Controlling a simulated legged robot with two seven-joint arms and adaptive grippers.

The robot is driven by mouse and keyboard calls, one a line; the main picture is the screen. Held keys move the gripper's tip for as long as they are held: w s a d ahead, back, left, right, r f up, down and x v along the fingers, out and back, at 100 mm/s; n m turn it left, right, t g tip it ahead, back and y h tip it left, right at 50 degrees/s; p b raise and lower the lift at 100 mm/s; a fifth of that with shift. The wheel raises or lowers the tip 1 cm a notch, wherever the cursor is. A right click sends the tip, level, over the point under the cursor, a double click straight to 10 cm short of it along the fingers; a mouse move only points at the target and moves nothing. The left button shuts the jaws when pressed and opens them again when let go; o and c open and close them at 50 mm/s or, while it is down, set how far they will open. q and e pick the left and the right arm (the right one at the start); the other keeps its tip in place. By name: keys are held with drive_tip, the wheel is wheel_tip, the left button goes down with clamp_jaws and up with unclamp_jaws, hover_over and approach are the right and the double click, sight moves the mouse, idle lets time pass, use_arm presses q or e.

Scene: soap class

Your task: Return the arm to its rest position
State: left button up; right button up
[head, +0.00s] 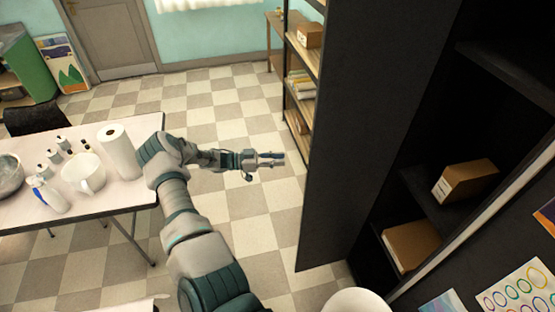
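My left arm reaches up from the bottom of the head view, bends at the elbow beside the table, and points right. My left gripper (280,159) is above the checkered floor, between the table and the dark cabinet, touching neither. It is small and seen from the side, with a bit of blue at its fingers. I cannot tell whether it is open or shut, and I see no separate object clearly held. My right gripper is out of view.
The white table (100,203) at left bears a paper roll (119,152), a white mug (84,174), a spray bottle (47,195), small bottles and a grey bowl (9,174). A tall dark cabinet (375,130) with boxes stands at right. Open floor (255,232) lies between.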

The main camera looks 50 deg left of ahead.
use_arm(q)
drive_tip(key=s+a+f+n+y, duration=0.1)
drive_tip(key=s+f+y, duration=0.1)
drive_tip(key=f, duration=0.7)
drive_tip(key=s+a+f+n+g+y, duration=0.1)
drive_tip(key=s+a+f+y, duration=0.15)
drive_tip(key=f, duration=0.55)
drive_tip(key=s+a+f+n+y, duration=0.1)
drive_tip(key=s+f+y, duration=0.15)
drive_tip(key=f, duration=0.65)
drive_tip(key=s+d+f+n+g+y, duration=0.15)
drive_tip(key=s+f, duration=0.25)
drive_tip(key=f, duration=0.5)
drive_tip(key=s+d+f+g+y, duration=0.25)
drive_tip(key=s+f, duration=0.25)
drive_tip(key=f, duration=0.5)
drive_tip(key=s+d+f+g, duration=0.4)
drive_tip(key=s+d+f, duration=0.6)
drive_tip(key=d+f, duration=0.35)
drive_tip(key=s+d+f+g, duration=0.2)
drive_tip(key=s+d, duration=0.4)
drive_tip(key=d, duration=0.3)
drive_tip(key=s+d+f+g+h, duration=0.1)
drive_tip(key=s+d+f+g, duration=0.2)
drive_tip(key=s+d, duration=0.3)
drive_tip(key=d+f, duration=0.1)
drive_tip(key=d, duration=0.3)
drive_tip(key=shift+d, duration=0.2)
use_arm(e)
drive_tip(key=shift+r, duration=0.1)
